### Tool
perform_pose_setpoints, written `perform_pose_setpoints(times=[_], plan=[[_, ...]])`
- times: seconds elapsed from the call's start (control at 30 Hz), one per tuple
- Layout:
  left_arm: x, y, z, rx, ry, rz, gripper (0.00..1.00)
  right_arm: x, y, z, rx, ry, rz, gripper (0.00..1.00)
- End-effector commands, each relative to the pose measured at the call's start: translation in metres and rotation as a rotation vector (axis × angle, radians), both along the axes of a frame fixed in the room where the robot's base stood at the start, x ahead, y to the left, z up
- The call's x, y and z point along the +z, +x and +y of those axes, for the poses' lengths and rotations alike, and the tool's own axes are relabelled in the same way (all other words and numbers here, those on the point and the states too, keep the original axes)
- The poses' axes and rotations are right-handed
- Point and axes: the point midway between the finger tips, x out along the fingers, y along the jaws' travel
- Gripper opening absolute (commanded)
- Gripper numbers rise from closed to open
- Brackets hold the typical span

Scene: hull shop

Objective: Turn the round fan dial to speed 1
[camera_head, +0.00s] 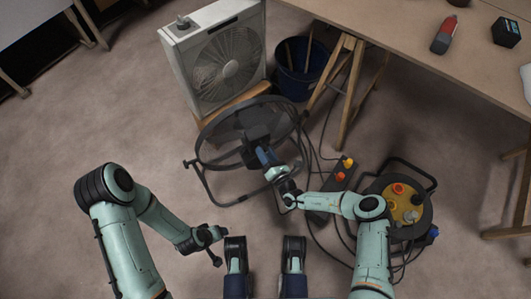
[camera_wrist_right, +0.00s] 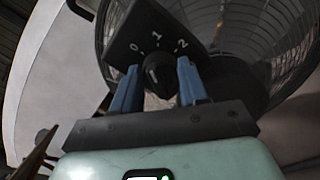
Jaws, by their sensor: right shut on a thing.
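The round fan dial is a black knob (camera_wrist_right: 157,76) on a dark plate marked 0, 1 and 2. It has a pale pointer line; I cannot tell exactly which figure it points at. My right gripper (camera_wrist_right: 157,88) is shut on the knob, one blue finger on each side. In the head view my right gripper (camera_head: 264,154) reaches the back of the black drum fan (camera_head: 217,125); its fingers hide the dial there.
A white box fan (camera_head: 186,52) stands behind the drum fan, beside a dark blue bucket (camera_head: 291,84). A cable reel (camera_head: 421,212) and a power strip (camera_head: 333,192) lie to the right, with loose cables. A trestle table (camera_head: 400,25) fills the upper right. The left floor is clear.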

Motion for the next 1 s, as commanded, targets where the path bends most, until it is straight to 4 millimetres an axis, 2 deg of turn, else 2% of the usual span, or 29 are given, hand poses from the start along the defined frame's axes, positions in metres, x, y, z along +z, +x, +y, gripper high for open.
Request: perform_pose_setpoints(times=[0.4,0.97,1.0], plan=[[-0.0051,-0.0054,0.0008,0.002,-0.001,0.018,0.68,-0.0014,-0.0009,0.0006,0.001,0.184,0.091,0.13],[-0.0057,-0.0062,0.0008,0.001,-0.002,0.021,0.68,-0.0008,-0.0008,0.0013,0.003,0.212,0.104,0.13],[-0.0057,-0.0062,0.0007,0.001,-0.002,0.021,0.68,-0.0008,-0.0008,0.0013,0.003,0.212,0.104,0.53]])
